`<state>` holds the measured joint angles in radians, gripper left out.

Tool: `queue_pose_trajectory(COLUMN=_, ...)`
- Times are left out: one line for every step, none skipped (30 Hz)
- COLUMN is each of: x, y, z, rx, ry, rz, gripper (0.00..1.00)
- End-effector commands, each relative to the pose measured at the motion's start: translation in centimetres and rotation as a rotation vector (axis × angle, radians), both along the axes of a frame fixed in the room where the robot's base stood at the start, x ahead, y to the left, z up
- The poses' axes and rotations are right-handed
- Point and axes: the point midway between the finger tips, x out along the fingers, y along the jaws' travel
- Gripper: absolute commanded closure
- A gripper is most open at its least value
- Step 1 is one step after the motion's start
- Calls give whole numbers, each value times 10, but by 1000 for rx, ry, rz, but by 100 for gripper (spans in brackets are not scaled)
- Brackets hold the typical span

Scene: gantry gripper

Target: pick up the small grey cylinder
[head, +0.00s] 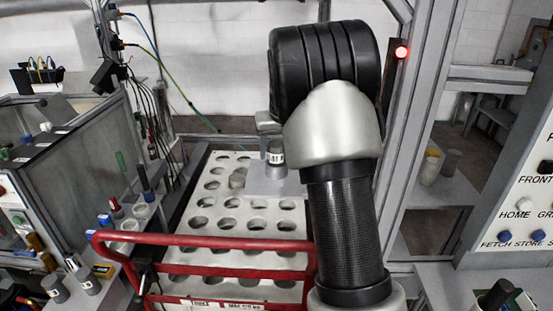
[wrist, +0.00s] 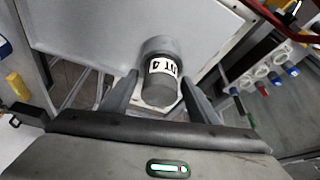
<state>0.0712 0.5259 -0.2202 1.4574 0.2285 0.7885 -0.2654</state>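A small grey cylinder (head: 275,155) with a white label stands on a grey plate (head: 292,182) at the far right of the holed tray. In the wrist view the labelled cylinder (wrist: 160,84) lies between the two fingers, with its near end toward my palm. My gripper (wrist: 160,78) is open around it, with narrow gaps seen on both sides. In the head view my gripper (head: 268,124) is at the cylinder's upper end, and my arm hides part of it.
The white tray (head: 215,208) has many empty round holes. A red tube rail (head: 230,240) crosses its near side. A grey frame post (head: 423,110) stands to the right. A dark-panelled box (head: 75,160) and small coloured parts are on the left. A button panel (head: 520,215) is at far right.

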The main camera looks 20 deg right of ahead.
Motion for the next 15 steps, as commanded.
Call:
queue_pose_trajectory(x=0, y=0, z=0, rx=0, ry=0, rz=0, gripper=54)
queue_pose_trajectory(x=0, y=0, z=0, rx=0, ry=0, rz=0, gripper=59)
queue_pose_trajectory(x=0, y=0, z=0, rx=0, ry=0, rz=0, gripper=66)
queue_pose_trajectory(x=0, y=0, z=0, rx=0, ry=0, rz=0, gripper=71)
queue_pose_trajectory(x=0, y=0, z=0, rx=0, ry=0, rz=0, gripper=76)
queue_pose_trajectory(x=0, y=0, z=0, rx=0, ry=0, rz=0, gripper=83)
queue_pose_trajectory(x=0, y=0, z=0, rx=0, ry=0, rz=0, gripper=88)
queue_pose_trajectory(x=0, y=0, z=0, rx=0, ry=0, rz=0, gripper=93)
queue_pose_trajectory(x=0, y=0, z=2, rx=0, ry=-3, rz=0, gripper=98)
queue_pose_trajectory(x=0, y=0, z=2, rx=0, ry=-3, rz=0, gripper=98)
queue_pose_trajectory(x=0, y=0, z=2, rx=0, ry=-3, rz=0, gripper=98)
queue_pose_trajectory(x=0, y=0, z=2, rx=0, ry=-3, rz=0, gripper=98)
queue_pose_trajectory(x=0, y=0, z=2, rx=0, ry=-3, rz=0, gripper=98)
queue_pose_trajectory(x=0, y=0, z=2, rx=0, ry=-3, rz=0, gripper=98)
queue_pose_trajectory(x=0, y=0, z=2, rx=0, ry=-3, rz=0, gripper=98)
